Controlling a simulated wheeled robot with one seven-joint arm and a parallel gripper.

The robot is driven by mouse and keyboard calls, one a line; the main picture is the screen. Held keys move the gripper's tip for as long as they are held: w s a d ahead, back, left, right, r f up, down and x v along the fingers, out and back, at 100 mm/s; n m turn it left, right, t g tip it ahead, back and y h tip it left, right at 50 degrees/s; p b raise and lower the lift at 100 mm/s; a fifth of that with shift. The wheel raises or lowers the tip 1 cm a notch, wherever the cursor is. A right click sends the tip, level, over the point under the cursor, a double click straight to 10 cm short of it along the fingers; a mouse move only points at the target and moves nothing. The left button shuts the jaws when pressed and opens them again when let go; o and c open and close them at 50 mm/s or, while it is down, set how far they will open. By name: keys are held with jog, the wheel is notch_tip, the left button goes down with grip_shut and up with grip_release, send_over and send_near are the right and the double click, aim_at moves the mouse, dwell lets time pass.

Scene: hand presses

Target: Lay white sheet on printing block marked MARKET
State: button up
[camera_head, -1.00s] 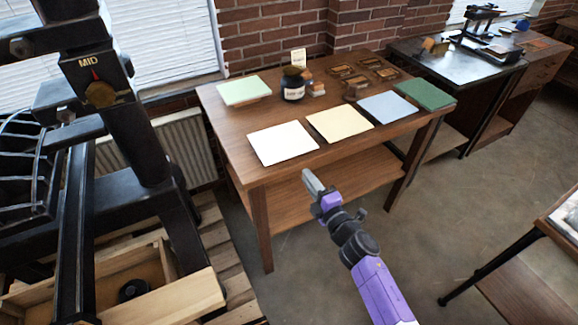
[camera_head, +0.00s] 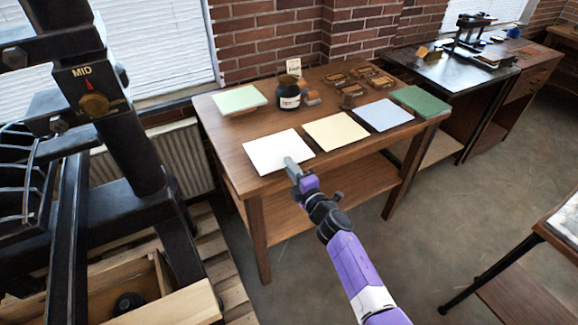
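The white sheet (camera_head: 270,150) lies flat at the front left of the wooden table (camera_head: 226,150). My gripper (camera_head: 290,163) reaches in from below right, and its tip overlaps the sheet's front right part in the picture. I cannot tell whether it touches the sheet or hovers above it. The gap between its fingers does not show. Several small printing blocks (camera_head: 352,90) sit at the table's back right, but no MARKET marking can be read on them from here.
Cream (camera_head: 335,131), blue (camera_head: 383,114) and green (camera_head: 421,100) sheets lie right of the white one. A pale green stack (camera_head: 238,99) and a dark ink jar (camera_head: 288,95) stand behind. A large black press (camera_head: 120,130) fills the left. A dark table (camera_head: 440,72) holds a small press.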

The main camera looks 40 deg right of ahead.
jog(key=shift+w, duration=0.2)
jog(key=shift+c, duration=0.6)
grip_shut()
jog(key=shift+r, duration=0.1)
notch_tip(320, 180, up, 3)
jog(key=p, duration=0.3)
jog(key=s+a+r+p, duration=0.2)
jog(key=s+r+p, duration=0.1)
jog(key=s, duration=0.3)
jog(key=shift+s+p, duration=0.35)
jog(key=shift+p, duration=0.15)
